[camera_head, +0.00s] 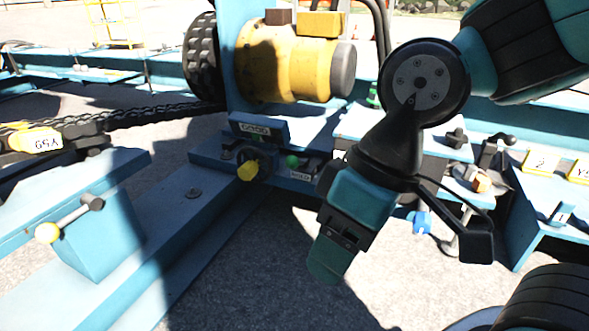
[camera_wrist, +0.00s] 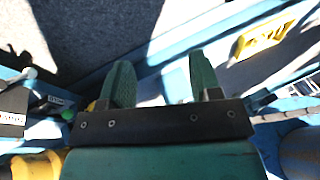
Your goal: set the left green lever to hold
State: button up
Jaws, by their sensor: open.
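A lever with a green knob (camera_head: 291,161) stands on the blue frame under the yellow motor, left of my arm in the head view. A small white label (camera_head: 300,176), apparently reading HOLD, is just below it. Another green part (camera_head: 373,97) shows farther back to the right, half hidden by my arm. My gripper (camera_head: 332,262) is open and points down, in front and to the right of the green knob, apart from it. In the wrist view the two green fingers (camera_wrist: 162,80) are spread with nothing between them.
A yellow knob (camera_head: 247,170) is close left of the lever. The yellow motor (camera_head: 285,65) stands above. Open grey ground (camera_head: 265,270) lies in front.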

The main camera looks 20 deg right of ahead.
notch_tip(320, 180, up, 6)
jog(key=p, duration=0.5)
jog(key=shift+p, duration=0.4)
grip_shut()
notch_tip(320, 180, up, 8)
jog(key=p, duration=0.8)
jog(key=shift+r, duration=0.15)
jog(key=shift+d, duration=0.1)
